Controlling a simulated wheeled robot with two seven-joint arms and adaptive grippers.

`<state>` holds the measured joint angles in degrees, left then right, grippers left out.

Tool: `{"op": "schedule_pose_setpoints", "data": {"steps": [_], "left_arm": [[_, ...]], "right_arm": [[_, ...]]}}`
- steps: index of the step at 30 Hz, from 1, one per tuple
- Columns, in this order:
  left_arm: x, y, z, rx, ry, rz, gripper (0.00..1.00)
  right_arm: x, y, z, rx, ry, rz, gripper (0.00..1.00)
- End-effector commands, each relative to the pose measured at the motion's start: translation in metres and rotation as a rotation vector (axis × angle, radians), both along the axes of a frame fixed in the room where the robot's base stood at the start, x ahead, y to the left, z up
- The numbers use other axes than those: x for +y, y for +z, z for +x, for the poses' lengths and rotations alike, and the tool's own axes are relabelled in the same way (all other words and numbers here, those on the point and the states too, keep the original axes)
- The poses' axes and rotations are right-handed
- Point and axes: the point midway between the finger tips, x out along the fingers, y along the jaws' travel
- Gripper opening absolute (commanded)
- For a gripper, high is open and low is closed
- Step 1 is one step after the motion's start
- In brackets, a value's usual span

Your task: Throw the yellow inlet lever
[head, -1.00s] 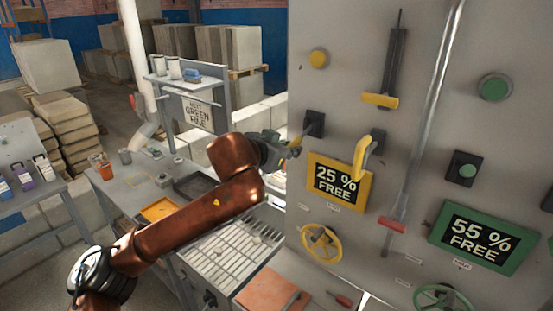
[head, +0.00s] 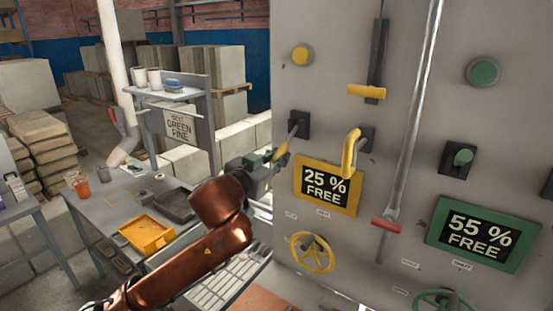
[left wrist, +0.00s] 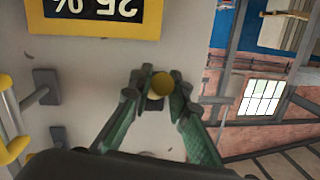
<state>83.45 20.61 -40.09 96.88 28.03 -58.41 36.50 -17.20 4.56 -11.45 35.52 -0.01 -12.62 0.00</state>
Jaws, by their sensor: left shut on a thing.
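The lever with the yellow end (head: 281,152) sticks out from a black mount (head: 299,124) on the grey panel, left of and above the yellow "25 % FREE" sign (head: 326,186). My left gripper (head: 271,158) is at this lever's outer end, shut on it. In the left wrist view the round yellow end (left wrist: 162,84) shows between the two green fingers (left wrist: 154,88). The fingers hide part of the lever. My right gripper is not in view.
Close to the right is a hooked yellow handle (head: 350,152) on its own mount. A yellow slide handle (head: 366,92), yellow button (head: 302,54) and yellow handwheel (head: 312,253) are also on the panel. A workbench with a yellow tray (head: 147,234) stands left.

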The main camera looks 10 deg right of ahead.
Motion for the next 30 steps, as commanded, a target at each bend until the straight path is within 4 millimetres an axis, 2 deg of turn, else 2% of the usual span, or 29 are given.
{"op": "schedule_pose_setpoints", "data": {"steps": [1, 4, 5, 12, 23, 30], "left_arm": [[-0.002, -0.008, 0.000, 0.012, -0.001, 0.008, 0.00], [-0.002, -0.009, 0.000, 0.014, -0.001, 0.008, 0.00], [-0.002, -0.009, 0.000, 0.013, -0.001, 0.009, 0.18], [-0.001, -0.006, 0.000, 0.008, -0.001, 0.005, 0.34], [0.003, -0.003, -0.003, 0.005, 0.000, 0.003, 0.34], [0.031, 0.002, -0.034, 0.003, 0.000, 0.003, 0.34]], "right_arm": [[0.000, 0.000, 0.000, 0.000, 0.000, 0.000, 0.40], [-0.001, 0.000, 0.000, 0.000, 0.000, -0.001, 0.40], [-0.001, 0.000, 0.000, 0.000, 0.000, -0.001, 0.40], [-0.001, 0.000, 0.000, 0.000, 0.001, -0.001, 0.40], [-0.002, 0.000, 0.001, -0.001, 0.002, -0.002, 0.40], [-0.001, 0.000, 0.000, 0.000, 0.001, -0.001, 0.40]]}}
